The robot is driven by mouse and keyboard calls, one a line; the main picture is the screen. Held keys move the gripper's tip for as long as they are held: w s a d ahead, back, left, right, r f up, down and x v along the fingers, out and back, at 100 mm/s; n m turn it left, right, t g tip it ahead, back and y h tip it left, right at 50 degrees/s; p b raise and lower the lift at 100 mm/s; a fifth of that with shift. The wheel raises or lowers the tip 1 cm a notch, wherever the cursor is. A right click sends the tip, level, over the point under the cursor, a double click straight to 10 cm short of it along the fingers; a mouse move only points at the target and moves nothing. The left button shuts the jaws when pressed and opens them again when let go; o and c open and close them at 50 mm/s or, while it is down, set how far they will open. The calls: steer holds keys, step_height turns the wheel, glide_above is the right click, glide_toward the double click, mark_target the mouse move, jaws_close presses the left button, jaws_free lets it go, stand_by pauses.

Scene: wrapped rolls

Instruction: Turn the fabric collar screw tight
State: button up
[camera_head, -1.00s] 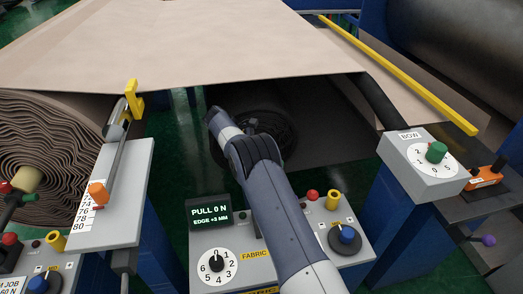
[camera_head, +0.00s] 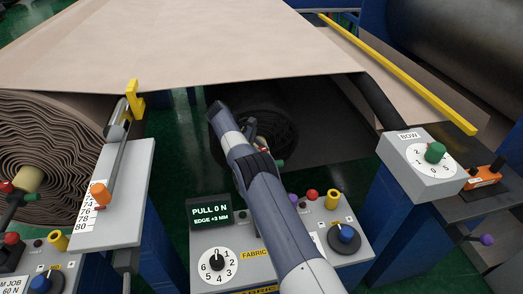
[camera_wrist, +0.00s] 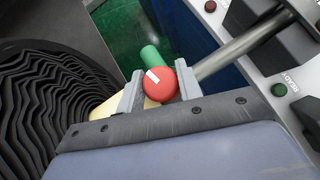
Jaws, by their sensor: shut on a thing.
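The collar screw has a round red knob (camera_wrist: 159,84) with a white mark, seen in the wrist view. My gripper (camera_wrist: 160,88) is shut on it, with one grey finger on each side. A green cylinder (camera_wrist: 150,57) sticks out just beyond the knob, and a cream-coloured core (camera_wrist: 108,106) shows beside the left finger. The dark fabric roll (camera_wrist: 45,105) fills the left of the wrist view. In the head view, my arm hides most of the collar and my gripper; a green tip (camera_head: 281,163) shows beside the arm, in front of the dark roll (camera_head: 285,130).
A grey metal rod (camera_wrist: 240,45) runs from behind the knob to the control panel at right. The fabric panel (camera_head: 215,240) carries a dial and a display reading PULL 0 N, EDGE +3 MM. The BOW box (camera_head: 420,170) stands at right.

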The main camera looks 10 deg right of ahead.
stand_by(0.3)
steer(key=o, duration=1)
steer(key=shift+r, duration=0.65)
step_height(320, 180, up, 9)
steer(key=p, duration=0.6)
steer(key=shift+s+f, duration=0.1)
steer(key=shift+f, duration=0.05)
